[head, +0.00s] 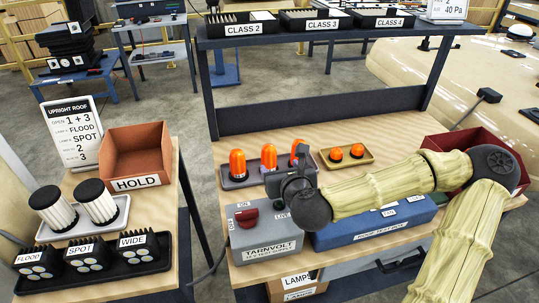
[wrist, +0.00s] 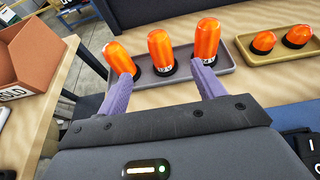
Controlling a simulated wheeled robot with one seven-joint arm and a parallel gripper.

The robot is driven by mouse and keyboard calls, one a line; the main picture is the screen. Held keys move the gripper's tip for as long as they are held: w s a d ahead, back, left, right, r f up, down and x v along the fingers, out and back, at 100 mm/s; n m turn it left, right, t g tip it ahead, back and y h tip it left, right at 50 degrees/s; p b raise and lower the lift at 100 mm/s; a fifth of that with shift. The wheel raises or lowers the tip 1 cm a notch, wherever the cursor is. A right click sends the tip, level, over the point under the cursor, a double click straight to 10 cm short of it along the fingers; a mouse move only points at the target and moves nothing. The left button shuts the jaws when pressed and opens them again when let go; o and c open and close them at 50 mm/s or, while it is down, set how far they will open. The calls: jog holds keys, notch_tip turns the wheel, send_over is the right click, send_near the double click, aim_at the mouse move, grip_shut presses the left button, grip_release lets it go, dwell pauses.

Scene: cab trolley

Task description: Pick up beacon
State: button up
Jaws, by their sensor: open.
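Three tall orange beacons with black bases stand upright in a grey tray (head: 232,184): the left beacon (head: 237,163), the middle beacon (head: 269,156) and the right beacon (head: 299,149), partly hidden behind my gripper (head: 297,182). In the wrist view, my gripper (wrist: 162,70) is open and empty, its two purple fingers pointing toward the grey tray (wrist: 180,74). The middle beacon (wrist: 160,47) shows between the fingers, beyond their tips. The left beacon (wrist: 118,57) and right beacon (wrist: 207,40) line up behind the left and right fingertips; I cannot tell whether they touch.
A tan tray (head: 367,161) with two short orange domes (head: 357,150) lies to the right. A blue test box (head: 375,222) and grey Tarnvolt unit (head: 262,237) stand in front. A red-brown HOLD bin (head: 135,153) is on the left table. A shelf overhangs behind.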

aim_at(271, 156)
jog(key=p+x, duration=0.6)
jog(key=x, duration=0.4)
jog(key=shift+f+p, duration=0.1)
jog(key=shift+p, duration=0.3)
jog(key=shift+p+x, duration=0.45)
jog(key=shift+x, duration=2.2)
jog(key=c, duration=1.1)
